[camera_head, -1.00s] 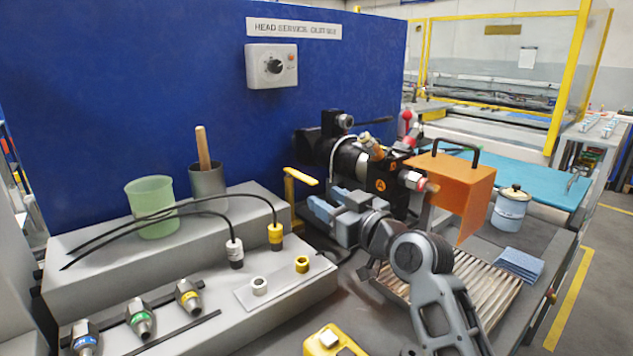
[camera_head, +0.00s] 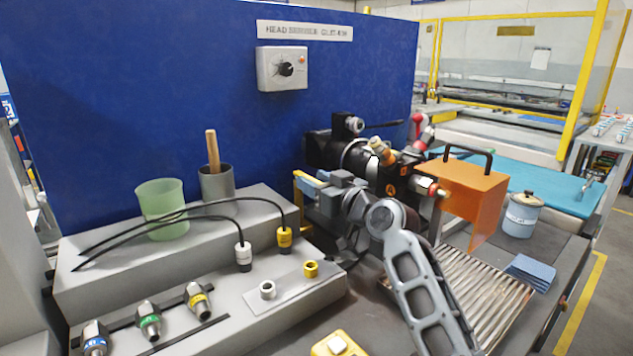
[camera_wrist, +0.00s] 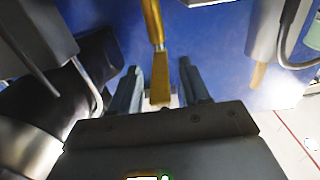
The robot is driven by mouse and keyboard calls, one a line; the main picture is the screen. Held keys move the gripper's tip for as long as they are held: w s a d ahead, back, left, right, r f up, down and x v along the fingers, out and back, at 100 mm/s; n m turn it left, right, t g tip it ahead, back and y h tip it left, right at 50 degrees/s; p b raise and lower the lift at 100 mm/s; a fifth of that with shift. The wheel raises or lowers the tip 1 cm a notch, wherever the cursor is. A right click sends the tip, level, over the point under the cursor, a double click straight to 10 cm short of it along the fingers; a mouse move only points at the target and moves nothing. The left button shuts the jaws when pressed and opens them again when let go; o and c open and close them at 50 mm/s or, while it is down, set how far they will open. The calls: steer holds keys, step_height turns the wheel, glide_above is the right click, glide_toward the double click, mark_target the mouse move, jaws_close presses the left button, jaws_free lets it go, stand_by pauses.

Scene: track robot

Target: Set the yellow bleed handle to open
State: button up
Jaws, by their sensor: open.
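The yellow bleed handle (camera_head: 308,179) stands at the blue panel, left of the black head assembly. In the head view its lever is partly hidden by my gripper (camera_head: 316,190). In the wrist view the yellow handle (camera_wrist: 160,78) comes down from the top and its flat end lies between the two grey fingers of my gripper (camera_wrist: 159,72). The fingers are apart, with a visible gap on each side of the handle, more on the right. I cannot tell the handle's open or closed setting from any marking.
The black head assembly (camera_head: 365,160) and an orange box (camera_head: 470,195) are just right of my gripper. A grey stepped bench (camera_head: 200,260) holds a green cup (camera_head: 161,212), a grey cup (camera_head: 216,184) and black cables. A control box (camera_head: 282,69) hangs on the panel.

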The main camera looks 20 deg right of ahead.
jaws_close()
stand_by(0.4)
